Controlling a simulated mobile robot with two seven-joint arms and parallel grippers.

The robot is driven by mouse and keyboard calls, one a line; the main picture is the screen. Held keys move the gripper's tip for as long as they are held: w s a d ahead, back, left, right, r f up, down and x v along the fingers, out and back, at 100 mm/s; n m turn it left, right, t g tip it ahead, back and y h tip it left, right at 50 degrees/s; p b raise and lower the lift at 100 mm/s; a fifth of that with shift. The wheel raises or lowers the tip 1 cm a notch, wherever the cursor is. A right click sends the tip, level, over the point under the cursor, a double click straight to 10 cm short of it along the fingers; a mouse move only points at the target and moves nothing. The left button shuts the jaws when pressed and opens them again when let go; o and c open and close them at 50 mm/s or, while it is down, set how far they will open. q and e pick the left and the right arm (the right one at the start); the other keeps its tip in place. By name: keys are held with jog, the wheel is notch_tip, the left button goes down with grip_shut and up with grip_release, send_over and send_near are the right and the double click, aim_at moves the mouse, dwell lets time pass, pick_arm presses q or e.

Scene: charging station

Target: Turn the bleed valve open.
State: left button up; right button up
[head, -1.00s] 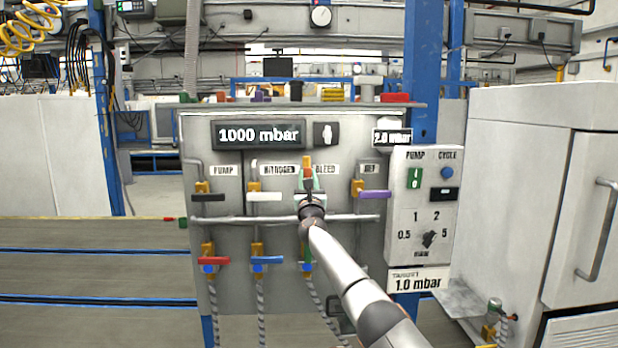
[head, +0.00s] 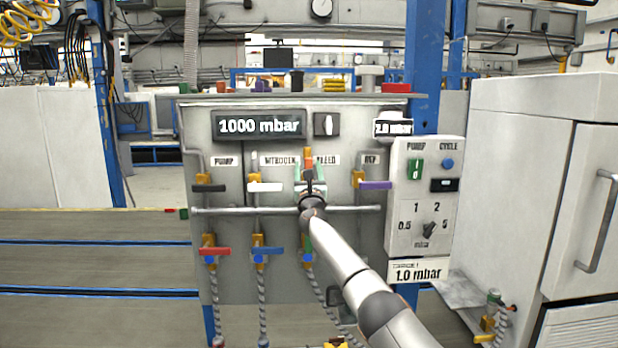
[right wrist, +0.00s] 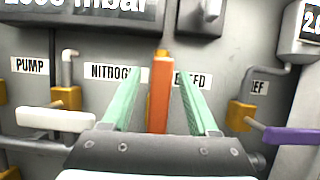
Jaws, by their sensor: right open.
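The bleed valve's orange handle (head: 309,164) is under the BLEED label on the grey panel. In the right wrist view the orange handle (right wrist: 159,95) appears upright, with yellow at its top. My right gripper (head: 309,174) is at this valve, and its green fingers (right wrist: 157,100) are open. One finger is on each side of the handle, with a visible gap on both sides in the wrist view. The fingers cover part of the BLEED label there. The valve body is mostly hidden behind the gripper. My left gripper is not in view.
The white handle (head: 265,187) of the nitrogen valve is to the left and the purple handle (head: 375,185) to the right. A horizontal pipe (head: 355,210) crosses below. Red (head: 215,251) and blue (head: 267,251) handles are lower. The pressure display (head: 259,126) reads 1000 mbar.

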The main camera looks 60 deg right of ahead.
jog(key=v, duration=1.2)
jog(key=shift+s+p, duration=0.2)
jog(key=shift+p, duration=0.25)
jog(key=shift+a, duration=0.1)
